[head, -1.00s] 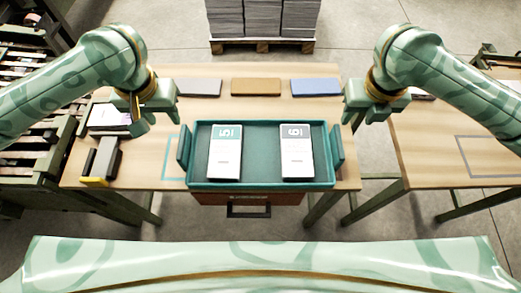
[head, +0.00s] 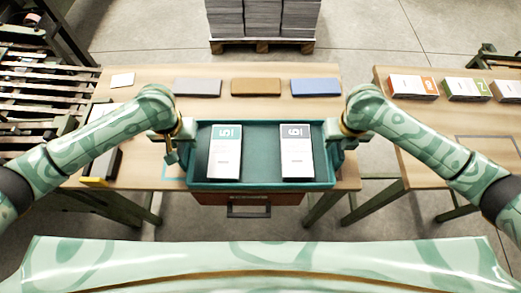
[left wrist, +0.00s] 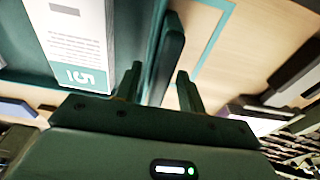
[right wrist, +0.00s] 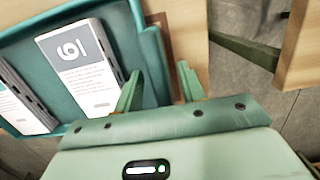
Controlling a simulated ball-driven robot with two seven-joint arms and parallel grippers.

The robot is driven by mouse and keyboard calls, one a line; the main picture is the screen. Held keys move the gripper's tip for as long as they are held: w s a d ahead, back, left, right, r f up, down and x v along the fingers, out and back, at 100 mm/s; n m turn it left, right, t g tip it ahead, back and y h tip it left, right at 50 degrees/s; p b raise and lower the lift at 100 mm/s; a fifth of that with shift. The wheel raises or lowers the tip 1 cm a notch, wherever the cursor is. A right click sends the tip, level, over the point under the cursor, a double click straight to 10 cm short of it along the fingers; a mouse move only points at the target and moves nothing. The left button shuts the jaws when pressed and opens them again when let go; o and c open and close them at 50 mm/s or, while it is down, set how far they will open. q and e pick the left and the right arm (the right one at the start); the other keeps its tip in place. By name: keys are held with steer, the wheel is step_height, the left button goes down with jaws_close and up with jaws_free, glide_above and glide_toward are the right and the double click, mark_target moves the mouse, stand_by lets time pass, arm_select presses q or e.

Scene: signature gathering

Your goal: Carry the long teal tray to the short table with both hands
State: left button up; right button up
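The long teal tray (head: 260,150) sits level at the front edge of the middle wooden table, holding a booklet marked 5 (head: 225,152) and one marked 6 (head: 297,152). My left gripper (head: 180,145) is open at its left side; in the left wrist view its fingers (left wrist: 158,85) stand either side of the left handle (left wrist: 172,50). My right gripper (head: 341,140) is open at the right side; in the right wrist view its fingers (right wrist: 160,85) straddle the right handle (right wrist: 153,60). I cannot tell whether fingers touch the handles.
The right-hand table (head: 430,130), cut off by the frame, carries several booklets at its back and a grey outline. A gap separates the tables. Grey (head: 198,87), brown (head: 256,87) and blue (head: 315,87) slabs lie behind the tray. A roller conveyor (head: 40,90) stands left.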

arm_select(q)
steer(key=shift+f, duration=0.55)
arm_select(e)
steer(key=shift+f, duration=0.55)
arm_select(q)
jaws_close()
arm_select(e)
jaws_close()
arm_select(q)
steer(key=shift+w+r, duration=0.1)
steer(key=shift+r, duration=0.05)
arm_select(e)
steer(key=shift+w+r, duration=0.1)
steer(key=shift+r, duration=0.05)
